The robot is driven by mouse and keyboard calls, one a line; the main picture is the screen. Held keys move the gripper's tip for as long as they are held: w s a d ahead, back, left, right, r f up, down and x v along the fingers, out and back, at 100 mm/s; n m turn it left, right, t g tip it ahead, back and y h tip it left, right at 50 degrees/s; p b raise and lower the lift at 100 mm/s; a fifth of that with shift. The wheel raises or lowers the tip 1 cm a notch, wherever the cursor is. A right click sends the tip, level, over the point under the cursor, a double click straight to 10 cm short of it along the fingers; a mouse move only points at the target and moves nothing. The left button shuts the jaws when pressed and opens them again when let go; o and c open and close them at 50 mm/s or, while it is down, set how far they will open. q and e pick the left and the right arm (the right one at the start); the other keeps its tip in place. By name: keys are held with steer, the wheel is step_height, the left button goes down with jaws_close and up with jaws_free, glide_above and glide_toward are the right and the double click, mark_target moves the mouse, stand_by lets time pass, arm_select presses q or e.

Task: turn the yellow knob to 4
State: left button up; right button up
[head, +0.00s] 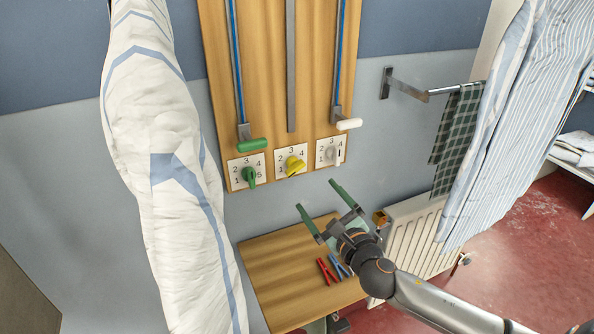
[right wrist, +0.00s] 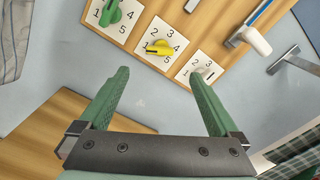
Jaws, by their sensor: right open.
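The yellow knob (head: 294,164) sits on a white dial plate numbered 1 to 5, the middle of three on a wooden board. It also shows in the right wrist view (right wrist: 159,48); I cannot tell surely which number it points at. My right gripper (head: 316,195) is open and empty, below and in front of the board, apart from the knob. In the right wrist view its green fingers (right wrist: 159,74) stand wide apart, with the yellow knob beyond the gap between them. My left gripper is not in view.
A green knob (head: 249,175) is left of the yellow one, a whitish knob (head: 331,154) right. Green (head: 252,145) and white (head: 349,124) lever handles hang above. A wooden table (head: 275,265) holds red and blue pegs. White striped cloth (head: 165,150) hangs at left; a radiator (head: 415,235) is right.

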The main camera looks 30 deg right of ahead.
mark_target(298, 171)
steer(key=w, duration=1.2)
steer(key=shift+w+d+p, duration=0.2)
steer(key=shift+d+p, duration=0.15)
steer(key=shift+p, duration=0.05)
steer(key=c, duration=1.4)
